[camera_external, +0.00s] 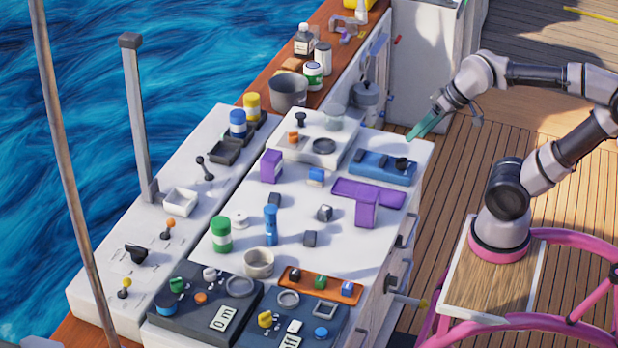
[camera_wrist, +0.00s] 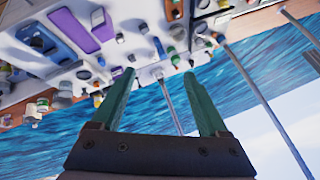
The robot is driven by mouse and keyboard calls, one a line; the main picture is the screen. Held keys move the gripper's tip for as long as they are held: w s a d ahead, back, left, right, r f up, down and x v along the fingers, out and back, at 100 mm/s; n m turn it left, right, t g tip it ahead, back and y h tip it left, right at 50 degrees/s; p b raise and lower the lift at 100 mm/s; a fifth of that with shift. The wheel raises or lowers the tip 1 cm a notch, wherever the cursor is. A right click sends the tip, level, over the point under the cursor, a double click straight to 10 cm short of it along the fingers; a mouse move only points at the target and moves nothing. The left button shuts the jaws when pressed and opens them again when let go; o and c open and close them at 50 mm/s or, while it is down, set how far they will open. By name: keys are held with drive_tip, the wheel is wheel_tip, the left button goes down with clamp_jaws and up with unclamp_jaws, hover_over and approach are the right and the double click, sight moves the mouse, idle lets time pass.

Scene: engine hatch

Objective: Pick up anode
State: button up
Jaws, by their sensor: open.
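My gripper (camera_external: 430,122) with green fingers is above the far right corner of the white worktop (camera_external: 345,258). In the wrist view my gripper (camera_wrist: 159,75) is open, with nothing between its fingers. I cannot tell for sure which thing is the anode. Small grey blocks lie mid-worktop: one block (camera_external: 274,200) is near the purple box, another block (camera_external: 324,213) is right of the blue bottle, and a third block (camera_external: 310,239) is nearer the front. My gripper is well apart from all three.
A purple box (camera_external: 271,166), blue bottle (camera_external: 270,226), green jar (camera_external: 221,234) and beige cup (camera_external: 258,263) stand around the blocks. A tall post (camera_external: 137,120) rises at left.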

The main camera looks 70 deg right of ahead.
drive_tip(key=m+g+h, duration=0.2)
drive_tip(key=m+g, duration=0.5)
drive_tip(key=m, duration=0.8)
hover_over(325, 208)
wheel_tip(325, 208, down, 30)
drive_tip(key=f, duration=0.5)
drive_tip(key=shift+w+d+f, duration=0.25)
drive_tip(key=shift+d+f, duration=0.1)
drive_tip(key=shift+s+a+f, duration=0.1)
drive_tip(key=shift+a+f, duration=0.05)
drive_tip(key=shift+f, duration=0.8)
drive_tip(key=shift+s+a+f, duration=0.1)
drive_tip(key=shift+f, duration=0.85)
drive_tip(key=shift+s+a+f, duration=0.1)
drive_tip(key=shift+a+f, duration=0.05)
drive_tip(key=shift+f, duration=0.8)
drive_tip(key=shift+w, duration=0.1)
clamp_jaws()
